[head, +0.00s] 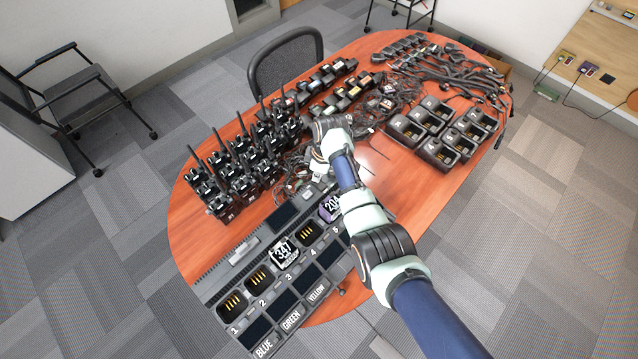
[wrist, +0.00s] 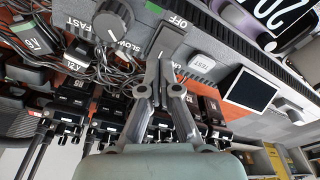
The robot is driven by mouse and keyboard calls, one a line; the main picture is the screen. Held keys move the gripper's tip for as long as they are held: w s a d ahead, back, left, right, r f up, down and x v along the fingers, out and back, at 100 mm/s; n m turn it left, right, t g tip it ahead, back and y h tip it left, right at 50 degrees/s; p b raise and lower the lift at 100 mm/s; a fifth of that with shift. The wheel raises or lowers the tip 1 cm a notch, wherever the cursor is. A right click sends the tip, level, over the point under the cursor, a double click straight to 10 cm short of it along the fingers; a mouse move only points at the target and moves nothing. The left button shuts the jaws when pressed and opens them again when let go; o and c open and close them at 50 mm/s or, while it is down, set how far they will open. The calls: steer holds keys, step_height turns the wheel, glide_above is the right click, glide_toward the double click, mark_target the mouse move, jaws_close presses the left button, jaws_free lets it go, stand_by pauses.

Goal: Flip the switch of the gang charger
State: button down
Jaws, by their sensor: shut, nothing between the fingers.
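The gang charger (head: 243,274) is a long dark unit on the table, with numbered slots. Batteries marked 347 (head: 284,252) and 204 (head: 330,207) sit in two slots. In the wrist view, the charger's switch (wrist: 170,38) is a grey rocker beside the word OFF. My gripper (wrist: 158,68) is shut and empty, its fingertips right at the switch's near edge. I cannot tell whether they touch it. The switch is hard to make out in the head view, where my arm covers part of the charger's far end.
A round knob (wrist: 113,20) marked FAST and SLOW, a TEST button (wrist: 202,62) and a small screen (wrist: 249,90) flank the switch. Several upright radios (head: 240,165) and tangled cables stand close behind the charger. Empty charger cups (head: 436,152) stand at right. Bare table lies right of my arm.

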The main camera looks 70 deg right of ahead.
steer(key=shift+f+b, duration=0.7)
steer(key=shift+f, duration=0.25)
stand_by(0.4)
steer(key=shift+r, duration=0.1)
step_height(320, 180, up, 7)
steer(key=p, duration=0.7)
stand_by(0.4)
